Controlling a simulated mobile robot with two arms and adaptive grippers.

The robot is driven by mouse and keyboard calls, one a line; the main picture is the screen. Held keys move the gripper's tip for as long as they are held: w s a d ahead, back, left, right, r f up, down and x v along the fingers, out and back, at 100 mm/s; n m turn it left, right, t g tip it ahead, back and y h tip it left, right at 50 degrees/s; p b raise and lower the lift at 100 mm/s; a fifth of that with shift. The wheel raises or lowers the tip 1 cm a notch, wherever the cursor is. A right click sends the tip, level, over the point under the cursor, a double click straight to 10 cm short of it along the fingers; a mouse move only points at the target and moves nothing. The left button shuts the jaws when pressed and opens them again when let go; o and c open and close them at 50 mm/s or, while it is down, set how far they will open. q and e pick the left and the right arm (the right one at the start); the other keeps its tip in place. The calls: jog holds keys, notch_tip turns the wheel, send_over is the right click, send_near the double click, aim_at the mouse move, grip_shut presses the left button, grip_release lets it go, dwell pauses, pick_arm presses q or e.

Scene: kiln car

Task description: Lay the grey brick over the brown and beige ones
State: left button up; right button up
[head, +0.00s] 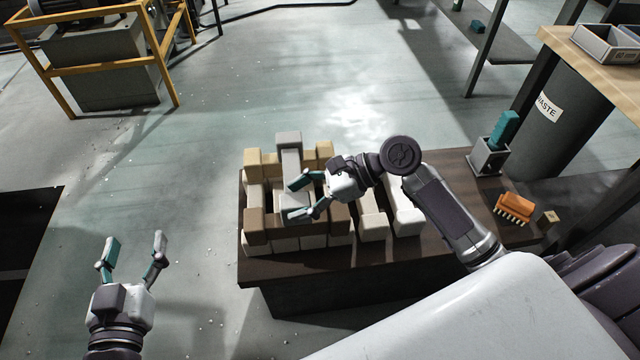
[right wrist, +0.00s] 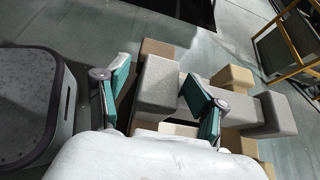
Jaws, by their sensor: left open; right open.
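The grey brick (head: 289,142) shows at the back middle of the brick stack, running forward toward my right gripper. Grey faces show in the right wrist view, beyond (right wrist: 277,115) and between my fingers (right wrist: 160,85); the finger hides whether they join. Beige bricks (head: 252,158) stand at the back left and back right. A brown brick (head: 257,222) is at the front left, another (head: 340,214) at the front right. My right gripper (head: 298,197) is open over the stack's middle, fingers apart front to back. My left gripper (head: 133,250) is open and empty, left of the stack.
The stack rests on a dark car deck (head: 310,262). White bricks (head: 374,228) stand at its right. A grey cup with a teal block (head: 490,155) and an orange brush (head: 515,207) are on the deck's right side. A waste bin (head: 548,120) stands behind. The left floor is mostly clear.

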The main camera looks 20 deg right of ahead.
jog(key=p+v, duration=0.2)
jog(key=v, duration=0.4)
jog(key=p+v, duration=0.1)
jog(key=v, duration=0.4)
pick_arm(q)
jog(key=s+a+f+g+y, duration=0.2)
jog(key=s+a+f+g, duration=0.2)
jog(key=s+f+g, duration=0.4)
notch_tip(320, 180, down, 3)
jog(key=shift+s+f+g+y, duration=0.2)
jog(key=shift+s+g+y, duration=0.1)
jog(key=shift+s+g, duration=0.15)
pick_arm(e)
jog(key=s+a+f+n+t+h, duration=0.2)
jog(key=s+f+n+h, duration=0.2)
jog(key=n, duration=0.7)
jog(key=s+a+f+n+t+h, duration=0.2)
jog(key=s+f+n+h, duration=0.3)
jog(key=n, duration=0.7)
jog(key=shift+s+a+f+n+h, duration=0.15)
jog(key=shift+a+f+n+h, duration=0.15)
jog(key=shift+f+h, duration=0.3)
jog(key=shift+d, duration=0.1)
